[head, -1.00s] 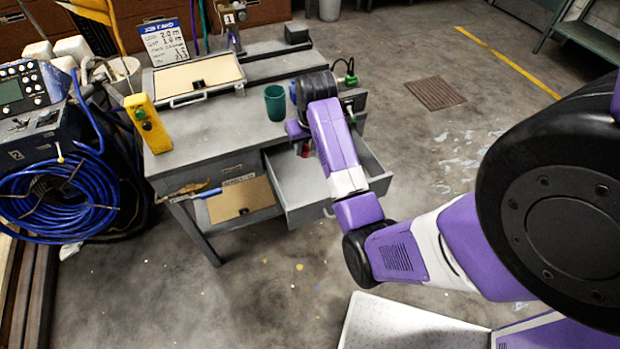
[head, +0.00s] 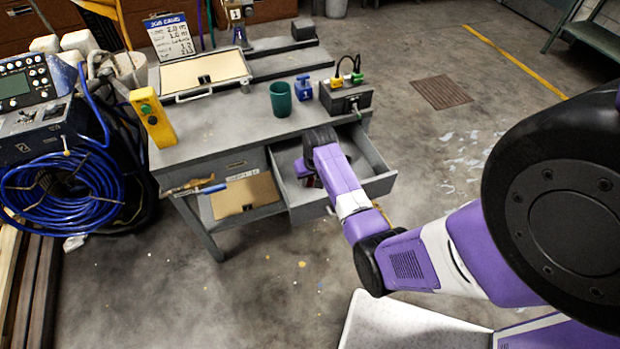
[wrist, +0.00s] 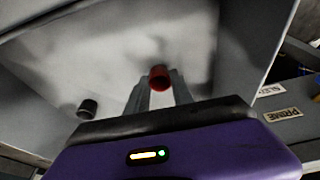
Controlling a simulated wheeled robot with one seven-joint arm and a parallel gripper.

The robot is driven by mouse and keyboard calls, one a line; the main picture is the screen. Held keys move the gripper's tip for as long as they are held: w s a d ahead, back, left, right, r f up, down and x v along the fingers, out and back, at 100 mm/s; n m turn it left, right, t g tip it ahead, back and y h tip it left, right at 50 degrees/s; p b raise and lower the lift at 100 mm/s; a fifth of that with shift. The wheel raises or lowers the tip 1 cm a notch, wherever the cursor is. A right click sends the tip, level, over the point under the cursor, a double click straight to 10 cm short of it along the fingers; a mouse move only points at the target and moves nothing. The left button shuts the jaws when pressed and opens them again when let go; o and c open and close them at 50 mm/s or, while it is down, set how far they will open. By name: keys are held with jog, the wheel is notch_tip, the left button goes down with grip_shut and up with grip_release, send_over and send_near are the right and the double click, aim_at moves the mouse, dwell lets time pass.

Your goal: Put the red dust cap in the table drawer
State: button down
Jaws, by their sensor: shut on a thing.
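The red dust cap (wrist: 159,77) sits between the fingertips of my gripper (wrist: 158,92) in the wrist view, and the fingers are shut on it. The table drawer (head: 347,195) is pulled open at the right of the grey table in the head view. My gripper (head: 306,173) is down inside the drawer's outline, toward its left side, mostly hidden by my arm. A bit of red shows beside it. The pale drawer floor (wrist: 130,45) lies beyond the cap in the wrist view; I cannot tell whether the cap touches it.
A small dark cylinder (wrist: 87,108) shows at the left in the wrist view. On the table (head: 225,130) are a green cup (head: 280,99), a blue item (head: 303,88), a grey connector box (head: 346,97) and a yellow control box (head: 152,118).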

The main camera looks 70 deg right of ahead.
jog(key=shift+f, duration=0.2)
jog(key=c, duration=1.1)
grip_release()
jog(key=v, duration=1.2)
jog(key=shift+p, duration=0.4)
jog(key=shift+r, duration=0.1)
